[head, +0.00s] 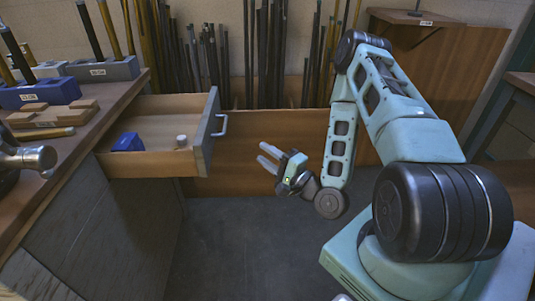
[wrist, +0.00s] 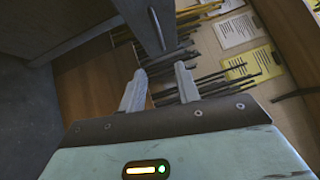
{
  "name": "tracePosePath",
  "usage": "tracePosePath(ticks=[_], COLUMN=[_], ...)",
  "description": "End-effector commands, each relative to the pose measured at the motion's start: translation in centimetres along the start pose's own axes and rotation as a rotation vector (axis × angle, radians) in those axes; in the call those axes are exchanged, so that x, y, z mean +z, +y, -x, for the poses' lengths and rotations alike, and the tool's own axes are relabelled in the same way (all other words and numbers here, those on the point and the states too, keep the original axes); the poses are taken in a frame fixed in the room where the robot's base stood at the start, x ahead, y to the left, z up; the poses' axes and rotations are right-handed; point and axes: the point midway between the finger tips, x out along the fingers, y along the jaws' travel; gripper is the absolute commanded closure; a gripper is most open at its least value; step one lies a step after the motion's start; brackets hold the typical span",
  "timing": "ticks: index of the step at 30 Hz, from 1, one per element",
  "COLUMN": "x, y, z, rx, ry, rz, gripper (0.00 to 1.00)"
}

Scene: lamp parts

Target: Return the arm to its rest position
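My gripper (head: 265,154) is in free air in the head view, right of the open drawer's front and over the floor. Its two pale fingers stand apart with nothing between them. In the wrist view my gripper (wrist: 160,77) also shows its two fingers spread and empty. My arm is folded down from its high elbow, and the gripper points left toward the drawer side. The gripper touches nothing that I can see.
An open drawer (head: 160,111) juts from the workbench (head: 95,123) at the left, holding a blue block (head: 128,142) and a small white cylinder (head: 181,140). Several rods stand along the back wall. A wooden cabinet (head: 456,65) stands behind my arm. The grey floor (head: 250,240) is clear.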

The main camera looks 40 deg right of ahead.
Motion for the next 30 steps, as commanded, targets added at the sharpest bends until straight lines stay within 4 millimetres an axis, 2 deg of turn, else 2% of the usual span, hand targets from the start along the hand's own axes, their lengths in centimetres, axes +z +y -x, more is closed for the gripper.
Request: tracePosePath(ticks=[13, 17, 21, 25, 30], x=[0.0, 0.6, 1.9, 2.3, 1.7], y=[0.0, 0.4, 1.8, 3.0, 2.7], z=[0.0, -0.8, -2.5, -3.6, -3.7], rx=[0.001, 0.058, 0.232, 0.438, 0.694], ry=[0.0, -0.049, -0.179, -0.31, -0.444], rz=[0.0, 0.083, 0.329, 0.62, 0.944], gripper=[0.68, 0.68, 0.68, 0.68, 0.68])
